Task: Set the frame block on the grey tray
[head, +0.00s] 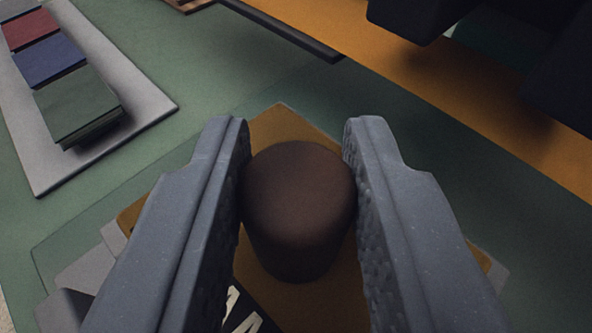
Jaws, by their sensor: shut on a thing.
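My gripper (298,150) is shut on a dark brown round knob (298,190), with one grey finger against each side. Below the knob is an ochre square plate (280,122) with a black label bearing white letters. The knob and plate look like the frame block, but I cannot tell whether they are joined. The fingers hide much of the plate, and its height above the surface is unclear. The light grey tray (150,104) lies at the upper left, apart from my gripper. It carries a row of coloured blocks, with bare room around them.
On the tray, a green block (78,103) is nearest, then a blue one (50,61) and a red one (30,30). A dark bar (290,35) and an orange strip (480,100) cross the top and right. Dark shapes fill the upper right. Green surface (190,70) lies between tray and plate.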

